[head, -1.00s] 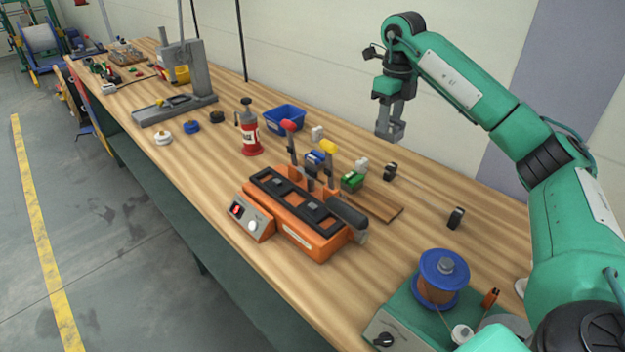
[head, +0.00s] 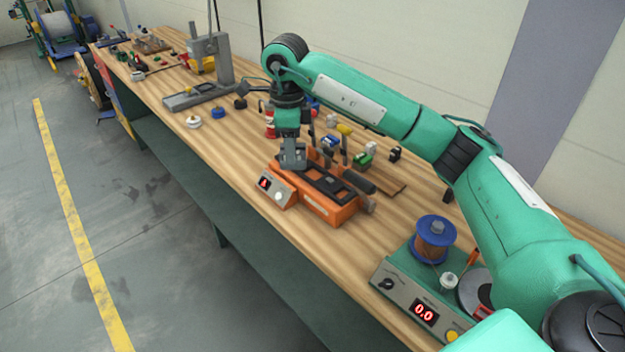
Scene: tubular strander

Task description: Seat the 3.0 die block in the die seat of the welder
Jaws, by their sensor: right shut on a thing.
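My right gripper (head: 293,162) points down over the left end of the welder's top. It is shut on a small grey piece, mostly hidden between the fingers; no number on it can be read. The die seat cannot be made out, and I cannot tell whether the piece touches the welder. A blue block (head: 330,141) and a green block (head: 361,161) stand behind the welder. My left gripper is out of view.
A green spool unit (head: 405,290) with a blue-flanged spool (head: 435,238) stands at the front right. A grey stand (head: 207,62) is at the back left. A white knob-like piece (head: 193,122) and a blue one (head: 218,112) lie left of the welder. Bare bench lies around the control box.

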